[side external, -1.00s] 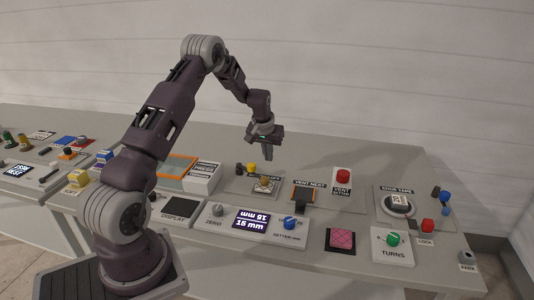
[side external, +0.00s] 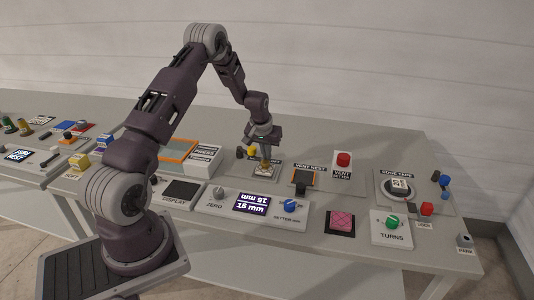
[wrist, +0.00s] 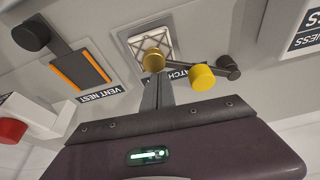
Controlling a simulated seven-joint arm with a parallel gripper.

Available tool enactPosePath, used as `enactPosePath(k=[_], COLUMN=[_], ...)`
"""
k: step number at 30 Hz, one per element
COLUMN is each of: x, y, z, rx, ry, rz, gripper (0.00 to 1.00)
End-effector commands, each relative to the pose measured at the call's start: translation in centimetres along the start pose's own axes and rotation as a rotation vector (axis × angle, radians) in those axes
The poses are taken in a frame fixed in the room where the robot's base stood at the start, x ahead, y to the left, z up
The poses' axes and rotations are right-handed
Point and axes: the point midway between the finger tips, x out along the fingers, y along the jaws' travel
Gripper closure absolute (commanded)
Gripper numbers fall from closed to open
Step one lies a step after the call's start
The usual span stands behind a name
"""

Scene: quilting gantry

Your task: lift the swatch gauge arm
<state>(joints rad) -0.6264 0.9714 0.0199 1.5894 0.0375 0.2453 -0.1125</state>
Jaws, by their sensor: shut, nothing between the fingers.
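The swatch gauge shows in the wrist view at the top centre. Its arm (wrist: 186,66) is a thin bar from a dark pivot (wrist: 228,67) on the right to a brass foot (wrist: 153,60) over a pale patterned swatch (wrist: 150,43) on a white plate. A yellow knob (wrist: 203,78) is by the bar. In the side view the yellow knob (side external: 251,150) is just left of my gripper (side external: 263,162). My gripper (wrist: 158,80) is shut and empty, its fingertips close to the brass foot. I cannot tell if they touch. The fingers partly hide the SWATCH label.
The vent nest (side external: 304,181) and a red vent button (side external: 343,159) are to the right. An orange-rimmed tray (side external: 178,149) and a white labelled box (side external: 204,158) are to the left. The 18 mm display (side external: 254,204) is in front. The air above the bench is clear.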

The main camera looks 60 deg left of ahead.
Motion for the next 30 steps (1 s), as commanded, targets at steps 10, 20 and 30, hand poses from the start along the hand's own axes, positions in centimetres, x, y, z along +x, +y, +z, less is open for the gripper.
enactPosePath(k=[10,20,30], x=[-0.6,-1.6,-2.3], y=[-0.8,-2.8,-5.3], z=[1.7,4.7,6.6], rx=[0.144,0.244,0.241], ry=[-0.001,-0.002,-0.001], rz=[0.052,0.085,0.085], gripper=[1.0,1.0,1.0])
